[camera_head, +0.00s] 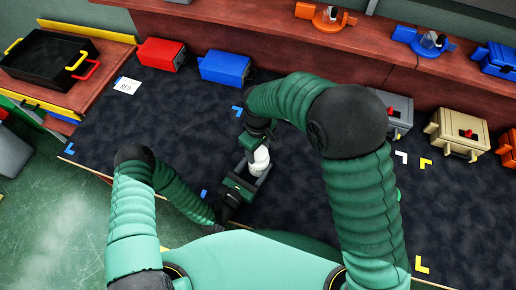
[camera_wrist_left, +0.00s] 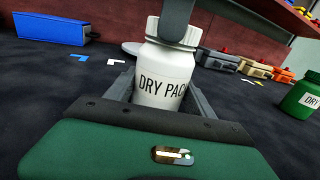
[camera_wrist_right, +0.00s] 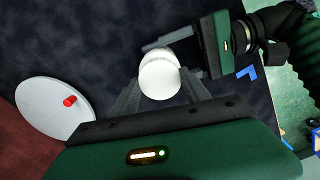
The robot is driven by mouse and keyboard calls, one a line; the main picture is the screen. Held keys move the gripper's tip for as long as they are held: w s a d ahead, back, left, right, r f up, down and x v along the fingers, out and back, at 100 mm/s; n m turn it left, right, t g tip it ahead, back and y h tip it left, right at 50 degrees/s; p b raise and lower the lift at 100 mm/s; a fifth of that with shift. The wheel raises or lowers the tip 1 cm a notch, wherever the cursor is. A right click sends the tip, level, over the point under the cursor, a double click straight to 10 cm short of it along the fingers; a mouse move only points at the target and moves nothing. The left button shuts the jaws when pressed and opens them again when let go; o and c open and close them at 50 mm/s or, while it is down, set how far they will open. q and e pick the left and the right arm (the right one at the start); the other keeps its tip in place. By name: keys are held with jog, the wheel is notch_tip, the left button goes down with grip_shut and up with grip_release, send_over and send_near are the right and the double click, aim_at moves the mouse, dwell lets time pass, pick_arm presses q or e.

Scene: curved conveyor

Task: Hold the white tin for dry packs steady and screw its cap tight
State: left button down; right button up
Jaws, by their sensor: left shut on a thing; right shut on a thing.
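The white tin (camera_wrist_left: 163,80) stands upright on the dark mat, its black label partly readable as "DRY PAC" in the left wrist view. Its white cap (camera_wrist_left: 181,32) sits on top, and in the right wrist view the cap (camera_wrist_right: 159,76) shows from above. My left gripper (camera_head: 252,177) is shut around the tin's body from the near side. My right gripper (camera_head: 260,146) comes from above and is shut on the cap; one of its fingers crosses the cap in the left wrist view. How tightly the cap sits cannot be seen.
Behind stand a red box (camera_head: 160,54), a blue box (camera_head: 223,67) and a tan box (camera_head: 459,133). A green tin (camera_wrist_left: 301,97) is at right in the left wrist view. A pale disc with a red knob (camera_wrist_right: 54,108) shows in the right wrist view. A black crate (camera_head: 45,62) sits far left.

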jog(key=o, duration=1.6)
notch_tip(320, 180, up, 12)
jog(key=shift+w+f, duration=0.1)
pick_arm(q)
jog(key=shift+c, duration=1.4)
grip_release()
